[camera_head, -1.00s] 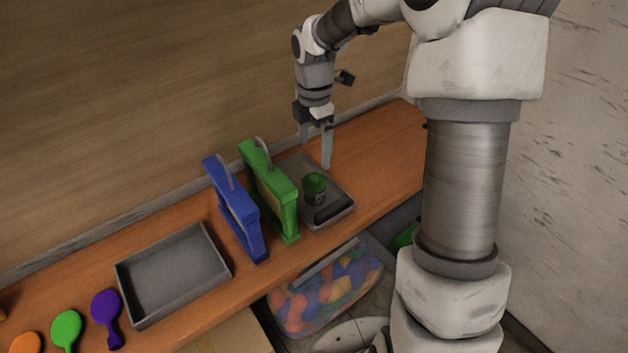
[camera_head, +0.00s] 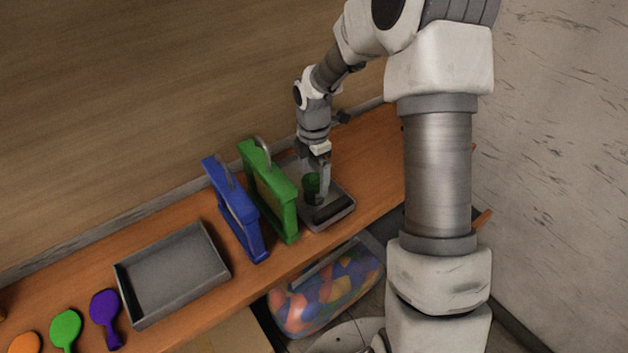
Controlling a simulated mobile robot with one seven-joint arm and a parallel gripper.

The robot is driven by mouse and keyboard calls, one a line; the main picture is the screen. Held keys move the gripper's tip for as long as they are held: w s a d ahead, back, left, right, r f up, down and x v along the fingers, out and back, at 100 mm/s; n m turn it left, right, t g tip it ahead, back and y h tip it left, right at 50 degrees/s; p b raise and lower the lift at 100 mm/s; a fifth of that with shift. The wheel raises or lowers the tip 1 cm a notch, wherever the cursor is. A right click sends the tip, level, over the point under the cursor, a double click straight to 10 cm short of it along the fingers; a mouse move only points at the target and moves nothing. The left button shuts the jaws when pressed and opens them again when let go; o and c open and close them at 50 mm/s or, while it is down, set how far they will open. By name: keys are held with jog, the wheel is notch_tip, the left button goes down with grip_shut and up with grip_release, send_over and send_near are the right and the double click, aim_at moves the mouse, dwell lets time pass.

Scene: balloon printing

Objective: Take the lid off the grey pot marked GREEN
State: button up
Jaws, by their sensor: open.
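The small pot with a green top (camera_head: 311,184) stands on a grey tray (camera_head: 342,211) on the wooden shelf, to the right of the green frame. My gripper (camera_head: 318,191) points down over the pot, its fingers open and lowered to about the height of the green top. One finger shows at the right side of the pot. The fingers partly hide the pot, and I cannot tell whether they touch it. The GREEN marking is too small to read.
A green frame (camera_head: 271,195) and a blue frame (camera_head: 237,215) stand close to the left of the pot. An empty grey tray (camera_head: 172,273) and several coloured paddles (camera_head: 105,307) lie further left. A clear bin of balloons (camera_head: 325,292) sits below. The shelf right of the pot is free.

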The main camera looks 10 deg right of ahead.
jog(key=c, duration=1.1)
jog(key=shift+r, duration=0.1)
